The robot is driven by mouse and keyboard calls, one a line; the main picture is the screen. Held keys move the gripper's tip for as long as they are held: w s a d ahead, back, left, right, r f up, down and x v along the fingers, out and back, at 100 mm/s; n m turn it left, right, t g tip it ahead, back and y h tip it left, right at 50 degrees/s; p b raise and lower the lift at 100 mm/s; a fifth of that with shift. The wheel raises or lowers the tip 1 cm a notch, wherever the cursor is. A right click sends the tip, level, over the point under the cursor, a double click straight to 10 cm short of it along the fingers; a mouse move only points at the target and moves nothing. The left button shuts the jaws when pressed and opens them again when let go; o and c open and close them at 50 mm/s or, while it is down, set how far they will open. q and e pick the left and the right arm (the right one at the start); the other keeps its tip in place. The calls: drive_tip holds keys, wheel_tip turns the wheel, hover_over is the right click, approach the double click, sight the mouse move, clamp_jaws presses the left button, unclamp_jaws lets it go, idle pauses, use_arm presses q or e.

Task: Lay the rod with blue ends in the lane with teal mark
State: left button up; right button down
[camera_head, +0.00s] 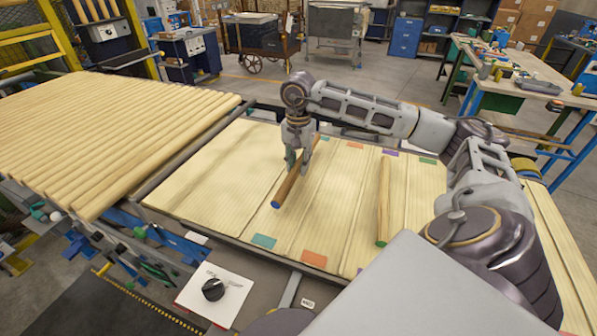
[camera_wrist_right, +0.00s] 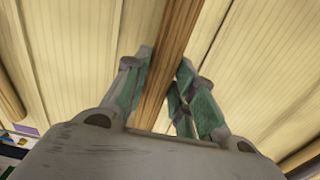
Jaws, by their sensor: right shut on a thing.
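My right gripper (camera_head: 298,162) is shut on a brown rod (camera_head: 287,188) near its middle. The right wrist view shows the rod (camera_wrist_right: 172,50) between the two green-padded fingers (camera_wrist_right: 168,92). The rod is over the ribbed lane board, roughly along the lane with the teal mark (camera_head: 263,241). I cannot tell whether it touches the board. My left gripper is not in view.
A paler rod (camera_head: 384,200) with a green near end lies on the board to the right. An orange mark (camera_head: 314,258) is beside the teal one. Many plain rods (camera_head: 120,130) lie side by side at the left. A white panel with a black knob (camera_head: 213,289) is in front.

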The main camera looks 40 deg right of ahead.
sight(299, 163)
drive_tip(key=shift+f, duration=1.6)
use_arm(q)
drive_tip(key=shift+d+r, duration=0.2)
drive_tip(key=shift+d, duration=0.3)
use_arm(e)
drive_tip(key=shift+f, duration=0.15)
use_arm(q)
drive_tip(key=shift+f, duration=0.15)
use_arm(e)
drive_tip(key=shift+f, duration=0.1)
drive_tip(key=c, duration=1.2)
unclamp_jaws()
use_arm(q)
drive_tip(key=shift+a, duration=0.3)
use_arm(e)
drive_tip(key=shift+o, duration=0.2)
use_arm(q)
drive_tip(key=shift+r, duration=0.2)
use_arm(e)
drive_tip(key=shift+r, duration=0.2)
wheel_tip(299, 163, up, 10)
drive_tip(key=shift+f+b, duration=0.1)
drive_tip(key=shift+b, duration=0.25)
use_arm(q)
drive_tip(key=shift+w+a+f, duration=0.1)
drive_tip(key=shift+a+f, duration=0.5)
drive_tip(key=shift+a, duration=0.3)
use_arm(e)
drive_tip(key=shift+r, duration=1.05)
